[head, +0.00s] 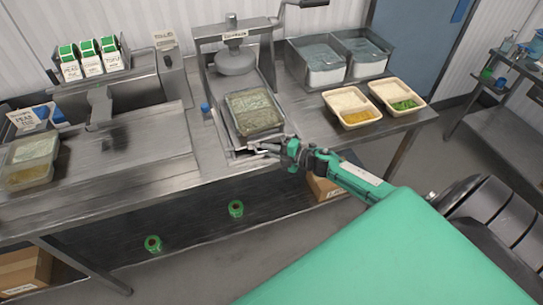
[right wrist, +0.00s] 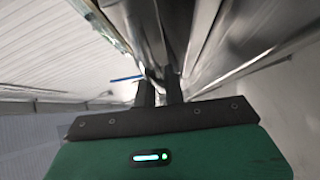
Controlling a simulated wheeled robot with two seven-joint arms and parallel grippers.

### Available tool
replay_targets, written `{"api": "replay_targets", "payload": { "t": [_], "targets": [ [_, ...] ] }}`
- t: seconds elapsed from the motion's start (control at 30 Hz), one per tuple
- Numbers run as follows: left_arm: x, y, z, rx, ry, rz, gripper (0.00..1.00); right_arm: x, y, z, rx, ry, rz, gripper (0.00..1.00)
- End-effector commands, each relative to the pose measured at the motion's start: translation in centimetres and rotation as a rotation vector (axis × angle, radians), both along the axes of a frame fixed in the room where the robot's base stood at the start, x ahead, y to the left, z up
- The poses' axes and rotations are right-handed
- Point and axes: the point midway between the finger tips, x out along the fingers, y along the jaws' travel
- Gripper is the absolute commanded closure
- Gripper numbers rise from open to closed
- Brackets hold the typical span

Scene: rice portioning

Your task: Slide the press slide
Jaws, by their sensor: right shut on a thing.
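The press (head: 236,62) stands on the steel bench with its round plate raised under the frame. Its slide (head: 246,139) is drawn out toward the front, and a filled, covered tray (head: 254,112) sits on it. My right gripper (head: 262,149) is at the front end of the slide, shut on what appears to be its handle. In the right wrist view the two dark fingers (right wrist: 160,92) close on a metal part beside the slide's long edges; the exact grip is hard to make out. My left gripper is not in view.
Two filled trays (head: 350,108) lie right of the press, before two steel bins (head: 322,72). A label dispenser (head: 92,62) and a covered tray (head: 30,160) are at left. The bench left of the press is mostly clear.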

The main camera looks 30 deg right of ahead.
Motion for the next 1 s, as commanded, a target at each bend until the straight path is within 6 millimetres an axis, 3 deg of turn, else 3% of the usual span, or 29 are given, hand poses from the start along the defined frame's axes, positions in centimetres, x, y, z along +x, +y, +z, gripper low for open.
{"api": "replay_targets", "payload": {
  "t": [0.2, 0.53, 0.57, 0.63, 1.0],
  "targets": [
    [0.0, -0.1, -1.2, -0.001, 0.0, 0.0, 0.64, 2.1, -0.6, 0.0, -0.001, -0.003, -0.001, 1.0],
    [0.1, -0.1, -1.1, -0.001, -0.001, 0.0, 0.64, 2.2, -0.6, 0.1, 0.0, 0.0, -0.002, 1.0],
    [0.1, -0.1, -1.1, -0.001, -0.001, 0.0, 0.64, 2.2, -0.6, 0.1, 0.0, 0.0, -0.002, 0.83],
    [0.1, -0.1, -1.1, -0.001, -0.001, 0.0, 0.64, 2.2, -0.6, 0.1, 0.0, 0.0, -0.002, 0.7],
    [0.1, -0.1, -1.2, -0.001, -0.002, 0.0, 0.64, 1.9, -0.7, 0.1, -0.001, -0.001, -0.001, 0.68]
  ]
}}
